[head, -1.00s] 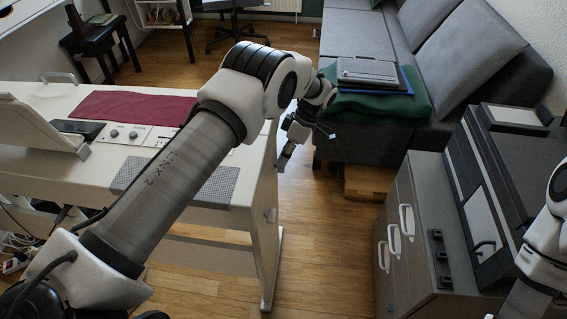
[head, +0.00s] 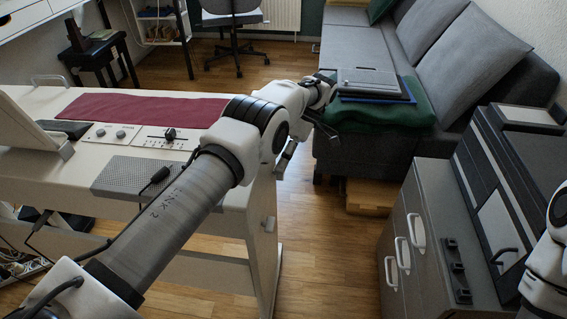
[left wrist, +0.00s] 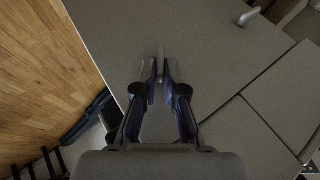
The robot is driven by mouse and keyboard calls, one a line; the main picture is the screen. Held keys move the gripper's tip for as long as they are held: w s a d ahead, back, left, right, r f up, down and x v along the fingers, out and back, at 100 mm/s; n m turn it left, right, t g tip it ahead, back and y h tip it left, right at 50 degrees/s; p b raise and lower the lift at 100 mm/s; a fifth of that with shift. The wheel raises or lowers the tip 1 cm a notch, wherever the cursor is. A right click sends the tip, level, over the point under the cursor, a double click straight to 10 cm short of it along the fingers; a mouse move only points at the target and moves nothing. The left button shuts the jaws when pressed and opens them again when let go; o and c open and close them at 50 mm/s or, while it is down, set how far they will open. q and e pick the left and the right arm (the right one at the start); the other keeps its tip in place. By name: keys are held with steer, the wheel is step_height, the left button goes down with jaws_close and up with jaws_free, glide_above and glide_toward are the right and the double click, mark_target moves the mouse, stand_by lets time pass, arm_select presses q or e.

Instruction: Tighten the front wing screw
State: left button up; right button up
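My left gripper (head: 287,157) is beside the right end panel of the white piano stand (head: 262,215). In the left wrist view my left gripper (left wrist: 160,76) points at the pale panel, its fingers a small distance apart. A thin grey upright piece, seemingly a wing screw (left wrist: 160,58), shows between the fingertips; whether they touch it I cannot tell. Another pale wing-like knob (left wrist: 248,16) stands on the panel at the upper right. My right gripper is out of frame.
A grey cabinet (head: 425,250) with white handles stands at the right, with a black case (head: 520,165) on it. A grey sofa (head: 375,50) with a green blanket (head: 375,115) is behind. Wooden floor (head: 325,245) is clear between the stand and the cabinet.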

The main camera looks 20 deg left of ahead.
arm_select(q)
steer(key=o, duration=0.4)
steer(key=shift+c, duration=0.2)
step_height(320, 180, up, 10)
